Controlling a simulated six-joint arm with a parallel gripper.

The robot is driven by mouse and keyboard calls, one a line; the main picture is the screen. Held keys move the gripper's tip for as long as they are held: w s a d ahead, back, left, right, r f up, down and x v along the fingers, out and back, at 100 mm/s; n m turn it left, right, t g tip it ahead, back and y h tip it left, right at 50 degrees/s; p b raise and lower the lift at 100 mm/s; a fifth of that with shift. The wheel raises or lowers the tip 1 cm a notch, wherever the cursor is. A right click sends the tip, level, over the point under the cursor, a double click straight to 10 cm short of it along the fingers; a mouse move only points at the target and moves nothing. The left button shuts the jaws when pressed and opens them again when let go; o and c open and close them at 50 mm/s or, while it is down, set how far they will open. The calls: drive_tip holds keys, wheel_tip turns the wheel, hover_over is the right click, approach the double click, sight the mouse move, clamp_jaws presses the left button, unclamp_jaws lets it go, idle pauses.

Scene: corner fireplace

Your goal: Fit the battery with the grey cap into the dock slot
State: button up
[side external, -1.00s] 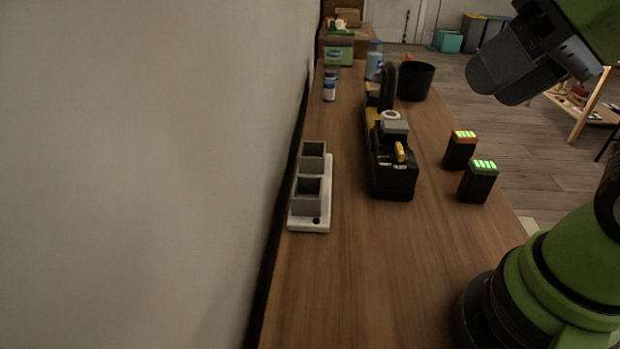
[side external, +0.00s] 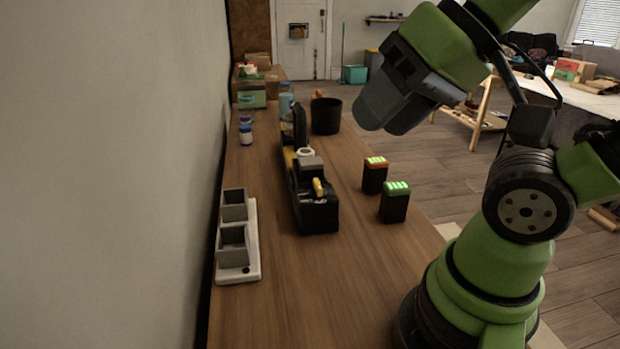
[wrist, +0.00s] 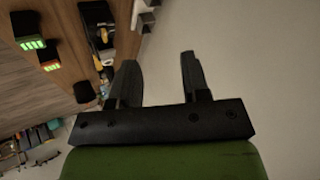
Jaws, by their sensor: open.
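Two black batteries stand upright on the wooden counter. The farther battery (side external: 374,178) has an orange-red cap. The dock (side external: 253,262) is a white base by the wall with two grey square sockets, the nearer socket (side external: 233,247) and the farther socket (side external: 233,206). Both look empty. My gripper (side external: 385,112) is raised above the counter, apart from the batteries. In the wrist view its fingers (wrist: 158,75) are spread with nothing between them.
A black tool tray (side external: 318,217) with yellow and grey items stands between the dock and batteries. The front counter is clear.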

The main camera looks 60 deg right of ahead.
drive_tip(key=shift+o, duration=1.2)
